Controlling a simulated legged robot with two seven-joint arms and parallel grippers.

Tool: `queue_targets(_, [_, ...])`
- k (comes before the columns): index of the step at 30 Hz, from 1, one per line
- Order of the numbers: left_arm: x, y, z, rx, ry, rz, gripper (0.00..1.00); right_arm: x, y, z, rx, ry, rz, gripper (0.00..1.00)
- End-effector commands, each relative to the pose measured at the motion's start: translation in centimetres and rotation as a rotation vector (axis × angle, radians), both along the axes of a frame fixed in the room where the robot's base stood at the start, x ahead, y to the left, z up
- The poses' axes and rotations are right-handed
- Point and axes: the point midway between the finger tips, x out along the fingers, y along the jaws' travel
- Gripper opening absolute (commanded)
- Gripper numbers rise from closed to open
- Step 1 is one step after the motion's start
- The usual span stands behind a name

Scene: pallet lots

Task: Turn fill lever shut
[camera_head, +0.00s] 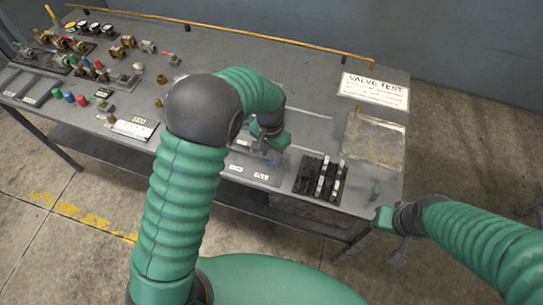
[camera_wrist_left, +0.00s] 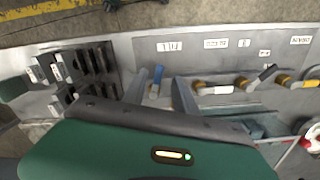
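The fill lever (camera_wrist_left: 157,79) is a blue handle in the left wrist view, standing beside a white label that reads FILL upside down (camera_wrist_left: 169,46). My left gripper (camera_wrist_left: 161,84) is open, with one grey finger on each side of the blue handle. Gaps show between the handle and the fingers. In the head view my left gripper (camera_head: 268,143) is over the bench near the labelled plate, and my arm hides most of the valve. My right gripper (camera_head: 384,217) is beyond the bench's right front corner; its fingers are not clear.
More brass valves (camera_wrist_left: 207,88) with levers stand in a row beside the fill lever. A black rack (camera_head: 318,179) holds pale pieces to the right of it. A clear tray (camera_head: 374,142) and a VALVE TEST sign (camera_head: 375,90) are farther back. Many fittings crowd the bench's left.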

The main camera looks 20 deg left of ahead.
Motion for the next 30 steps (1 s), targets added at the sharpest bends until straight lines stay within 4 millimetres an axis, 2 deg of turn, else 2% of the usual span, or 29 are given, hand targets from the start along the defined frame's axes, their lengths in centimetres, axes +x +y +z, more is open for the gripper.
queue_targets(4, [0.0, -0.3, -1.8, 0.002, 0.0, -0.001, 0.34, 0.0, 0.0, 0.1, 0.0, 0.0, 0.0, 0.36])
queue_targets(13, [-0.1, -0.3, -2.1, 0.002, -0.002, -0.001, 0.34, 0.0, 0.0, 0.1, 0.0, 0.0, 0.0, 0.36])
queue_targets(21, [0.0, -0.2, -2.1, 0.001, -0.001, -0.001, 0.0, 0.0, 0.0, 0.1, 0.0, 0.0, 0.0, 0.36])
queue_targets(30, [0.0, -0.2, -2.2, 0.002, 0.0, -0.001, 0.0, 0.0, 0.0, 0.1, 0.0, 0.0, 0.0, 0.36])
